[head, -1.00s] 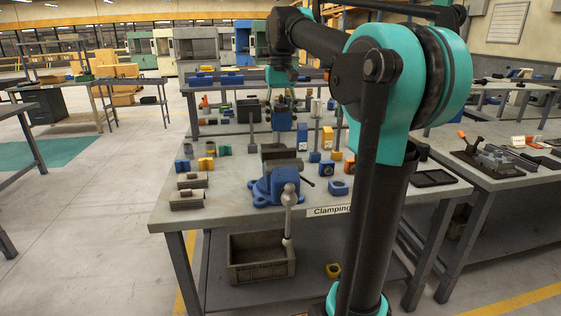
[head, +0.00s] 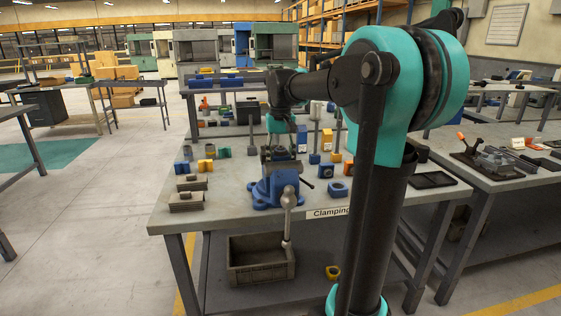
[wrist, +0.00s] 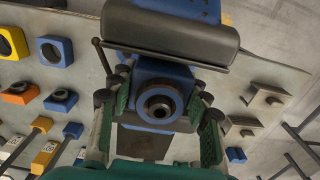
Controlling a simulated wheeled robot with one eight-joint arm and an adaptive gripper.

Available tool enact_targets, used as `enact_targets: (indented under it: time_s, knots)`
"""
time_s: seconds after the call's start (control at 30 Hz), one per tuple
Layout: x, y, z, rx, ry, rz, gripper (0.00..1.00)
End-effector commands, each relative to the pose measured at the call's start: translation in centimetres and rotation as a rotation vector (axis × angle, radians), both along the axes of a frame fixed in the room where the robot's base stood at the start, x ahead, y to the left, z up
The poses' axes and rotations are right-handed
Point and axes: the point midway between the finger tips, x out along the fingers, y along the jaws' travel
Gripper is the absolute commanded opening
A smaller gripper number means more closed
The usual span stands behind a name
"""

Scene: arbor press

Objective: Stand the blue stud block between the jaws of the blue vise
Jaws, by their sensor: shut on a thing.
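The blue vise (head: 262,190) stands on the front bench, its dark jaws at the top. My gripper (head: 280,148) is directly over the jaws in the head view. In the wrist view my gripper (wrist: 158,92) has its green-padded fingers shut on the sides of the blue stud block (wrist: 157,118), whose round stud faces the camera. The vise (wrist: 190,8) shows there too, one dark jaw above the block and grey metal below it. The block lies in line with the jaw gap. How deep it sits, and whether it touches the jaws, I cannot tell.
Grey plate stacks (head: 188,199) lie left of the vise. Blue and yellow blocks (head: 206,165) stand behind them. A blue ring block (head: 338,189) is right of the vise, near the Clamping label (head: 325,212). A crate (head: 262,262) sits on the shelf below.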

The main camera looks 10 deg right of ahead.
Motion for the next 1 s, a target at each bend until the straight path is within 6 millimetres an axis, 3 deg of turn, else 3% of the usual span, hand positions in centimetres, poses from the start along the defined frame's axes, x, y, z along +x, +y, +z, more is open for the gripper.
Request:
enact_targets:
  time_s: [0.37, 0.4, 0.57, 1.0]
  knots:
    - [0.0, 0.0, -0.4, 0.0, 0.0, 0.0, 0.0]
    - [0.0, 0.0, -0.5, 0.0, 0.0, 0.0, 0.49]
    - [0.0, 0.0, -0.5, 0.0, 0.0, 0.0, 0.68]
    - [0.0, 0.0, 0.5, 0.0, 0.0, 0.0, 0.68]
